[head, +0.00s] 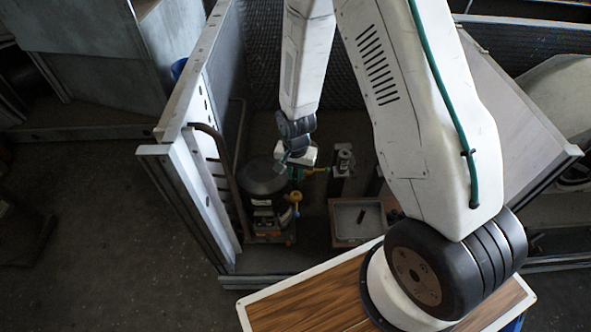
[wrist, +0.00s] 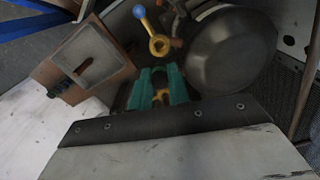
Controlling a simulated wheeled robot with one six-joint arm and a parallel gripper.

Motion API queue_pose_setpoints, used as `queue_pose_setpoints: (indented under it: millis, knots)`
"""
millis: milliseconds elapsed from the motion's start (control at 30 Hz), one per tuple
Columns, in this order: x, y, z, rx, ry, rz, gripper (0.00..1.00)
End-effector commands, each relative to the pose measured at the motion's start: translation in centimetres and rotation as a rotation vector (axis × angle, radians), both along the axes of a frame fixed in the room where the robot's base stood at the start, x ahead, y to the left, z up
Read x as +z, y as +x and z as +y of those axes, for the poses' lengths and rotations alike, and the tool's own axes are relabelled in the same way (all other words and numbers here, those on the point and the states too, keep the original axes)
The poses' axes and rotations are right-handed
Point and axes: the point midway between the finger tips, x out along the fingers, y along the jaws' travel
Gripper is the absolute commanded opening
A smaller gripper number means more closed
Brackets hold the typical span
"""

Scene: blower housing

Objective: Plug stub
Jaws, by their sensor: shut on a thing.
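In the wrist view my gripper (wrist: 161,76) has teal fingers closed on a small yellow piece (wrist: 162,97), mostly hidden between them. Just beyond the fingertips is a yellow ring-shaped fitting (wrist: 159,45) with a stem ending in a blue ball (wrist: 139,12). A small brownish end shows at the ring's right side; I cannot tell whether it is the stub. A gap shows between fingertips and fitting. In the head view my gripper (head: 297,172) is small, beside the dark domed vessel (head: 265,178). A yellow fitting (head: 295,197) shows below it.
The dark vessel (wrist: 232,50) stands close on the right in the wrist view. A wood-rimmed tray (head: 335,238) holds a small brown piece (head: 361,215). A metal post (head: 343,160) stands behind it. A panel wall with a bent pipe (head: 222,145) bounds the left.

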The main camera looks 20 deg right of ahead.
Motion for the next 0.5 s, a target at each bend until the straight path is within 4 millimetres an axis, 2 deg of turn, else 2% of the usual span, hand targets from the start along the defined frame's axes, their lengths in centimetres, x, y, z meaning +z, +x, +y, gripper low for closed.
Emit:
queue_pose_setpoints:
  millis: [500]
  knots:
    - [-4.1, 0.0, -0.2, 0.000, 0.000, 0.001, 0.00]
